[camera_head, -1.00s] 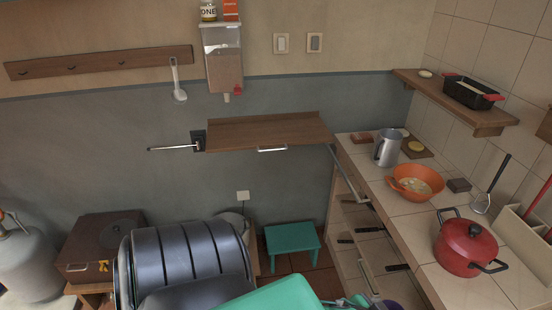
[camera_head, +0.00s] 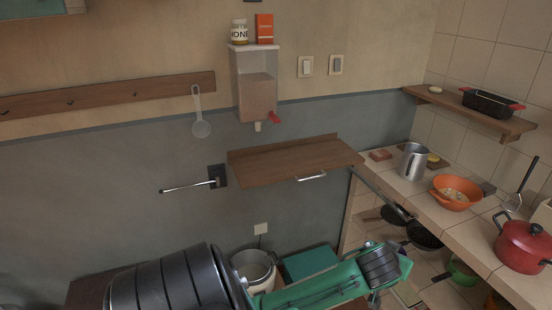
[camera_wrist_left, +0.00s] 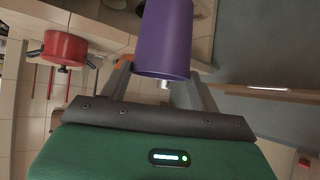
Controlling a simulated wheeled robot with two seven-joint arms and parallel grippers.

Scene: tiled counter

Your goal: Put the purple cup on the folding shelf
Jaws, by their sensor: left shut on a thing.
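The purple cup (camera_wrist_left: 165,38) is in the left wrist view, at the top middle between my fingers. My left gripper (camera_wrist_left: 160,84) is shut on it. In the head view my left arm reaches in from the bottom left, and its wrist end is below and right of the shelf. I cannot make out the cup there. The folding shelf (camera_head: 290,160) is a brown wooden board on the grey wall, raised roughly level, with a metal handle on its front edge. Its top is bare. My right gripper is not in view.
A clear dispenser (camera_head: 256,85) hangs above the shelf. A metal bar (camera_head: 188,187) juts out left of it. At the right, the tiled counter holds a metal jug (camera_head: 413,162), an orange bowl (camera_head: 456,193) and a red pot (camera_head: 524,244). A wall shelf (camera_head: 470,112) hangs above.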

